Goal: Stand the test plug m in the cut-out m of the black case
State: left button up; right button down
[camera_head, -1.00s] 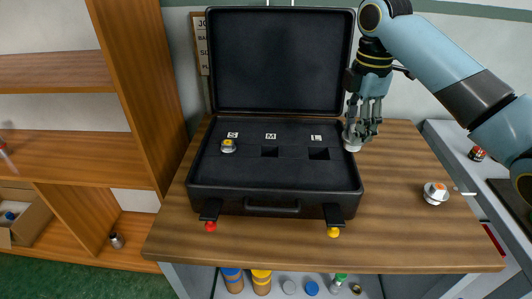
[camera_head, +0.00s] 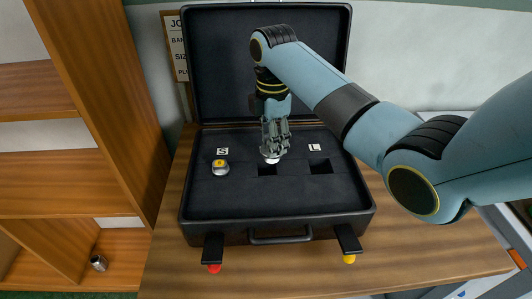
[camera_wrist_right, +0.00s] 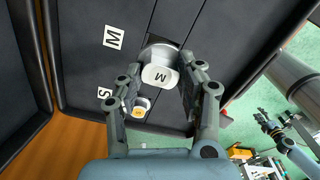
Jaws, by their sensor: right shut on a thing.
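The white test plug m (camera_wrist_right: 160,76), marked M on its top, is between the fingers of my right gripper (camera_wrist_right: 160,84). The gripper is shut on it. In the head view the plug (camera_head: 271,160) shows as a small white piece under my right gripper (camera_head: 272,148), at the far edge of cut-out m (camera_head: 267,170). In the wrist view part of the dark cut-out (camera_wrist_right: 163,41) shows behind the plug. I cannot tell how far the plug is above it. The open black case (camera_head: 270,205) stands on the wooden table.
Another plug with a yellow top (camera_head: 220,167) stands by the S label (camera_head: 222,151). The L cut-out (camera_head: 320,166) is empty. The raised lid (camera_head: 220,70) stands behind. A red knob (camera_head: 214,268) and a yellow knob (camera_head: 349,259) are at the front edge.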

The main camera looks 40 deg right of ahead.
aim_at(267, 158)
jog(key=shift+w+a+f, duration=0.1)
jog(key=shift+a+f, duration=0.2)
jog(key=shift+f, duration=0.25)
jog(key=shift+a+f, duration=0.25)
jog(key=shift+f, duration=0.25)
notch_tip(267, 158, down, 2)
jog(key=shift+f+p, duration=0.15)
jog(key=shift+p, duration=0.15)
jog(key=shift+w+f, duration=0.1)
jog(key=shift+f, duration=0.3)
pick_arm(q)
jog(key=shift+w+d+r, duration=0.1)
jog(key=shift+w+r, duration=0.1)
jog(key=shift+w, duration=0.4)
jog(key=shift+w+r, duration=0.2)
jog(key=shift+w, duration=0.35)
pick_arm(e)
jog(key=c, duration=0.8)
grip_release()
jog(key=shift+c, duration=0.2)
